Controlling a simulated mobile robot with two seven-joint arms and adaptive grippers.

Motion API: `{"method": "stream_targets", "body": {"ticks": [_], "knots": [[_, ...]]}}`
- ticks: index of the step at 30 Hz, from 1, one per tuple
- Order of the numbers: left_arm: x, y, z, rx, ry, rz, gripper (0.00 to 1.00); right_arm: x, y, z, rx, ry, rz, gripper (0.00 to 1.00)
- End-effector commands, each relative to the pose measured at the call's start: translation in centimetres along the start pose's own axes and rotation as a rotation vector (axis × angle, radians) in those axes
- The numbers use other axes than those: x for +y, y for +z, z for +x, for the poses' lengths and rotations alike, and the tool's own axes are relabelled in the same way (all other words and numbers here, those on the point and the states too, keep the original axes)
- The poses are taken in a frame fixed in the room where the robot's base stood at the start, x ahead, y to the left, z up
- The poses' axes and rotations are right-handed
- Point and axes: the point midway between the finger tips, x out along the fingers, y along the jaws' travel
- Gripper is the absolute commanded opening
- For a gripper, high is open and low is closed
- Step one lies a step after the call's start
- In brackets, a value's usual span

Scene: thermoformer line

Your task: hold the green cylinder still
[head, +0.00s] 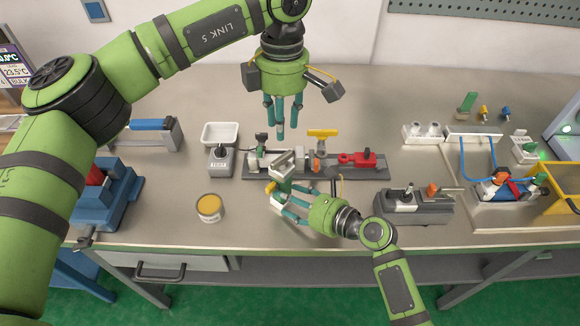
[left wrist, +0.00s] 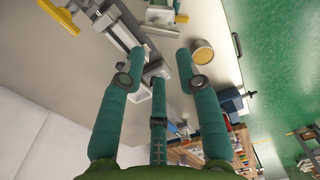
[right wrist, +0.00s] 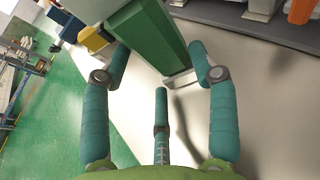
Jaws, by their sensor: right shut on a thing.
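The green cylinder (head: 284,184) stands at the front of the dark fixture rail (head: 355,173), in the middle of the bench. My right gripper (head: 283,203) is shut on it from the front right, and a pale metal part hides its top in the head view. In the right wrist view the green body (right wrist: 148,38) fills the space between the teal fingers. My left gripper (head: 281,115) hangs above and behind the rail with its fingers spread and empty. The left wrist view shows nothing between those fingers.
A yellow T-handle (head: 322,133) and a red clamp (head: 360,158) sit along the rail. A grey device (head: 415,207) stands right.

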Motion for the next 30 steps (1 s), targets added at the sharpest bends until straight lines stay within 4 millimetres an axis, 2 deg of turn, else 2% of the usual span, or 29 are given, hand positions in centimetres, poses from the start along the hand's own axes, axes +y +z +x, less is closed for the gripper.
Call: {"method": "stream_targets", "body": {"ticks": [6, 13, 18, 22, 30], "knots": [[0.0, 0.1, 0.5, -0.001, -0.001, -0.465, 0.34, 0.2, -0.3, 0.1, 0.005, 0.006, 0.005, 0.01], [0.1, 0.0, 0.8, 0.0, 0.001, -0.802, 0.34, 0.2, -0.3, 0.1, 0.005, 0.006, 0.005, 0.01], [0.1, 0.0, 1.1, 0.0, 0.0, -0.9, 0.34, 0.2, -0.3, 0.1, 0.005, 0.006, 0.005, 0.01], [0.1, 0.0, 1.9, 0.001, -0.001, -0.912, 0.34, 0.2, -0.3, 0.1, 0.005, 0.006, 0.005, 0.01], [0.0, 0.0, 5.6, 0.002, -0.003, -0.911, 0.34, 0.2, -0.3, 0.1, 0.005, 0.006, 0.005, 0.01]]}}
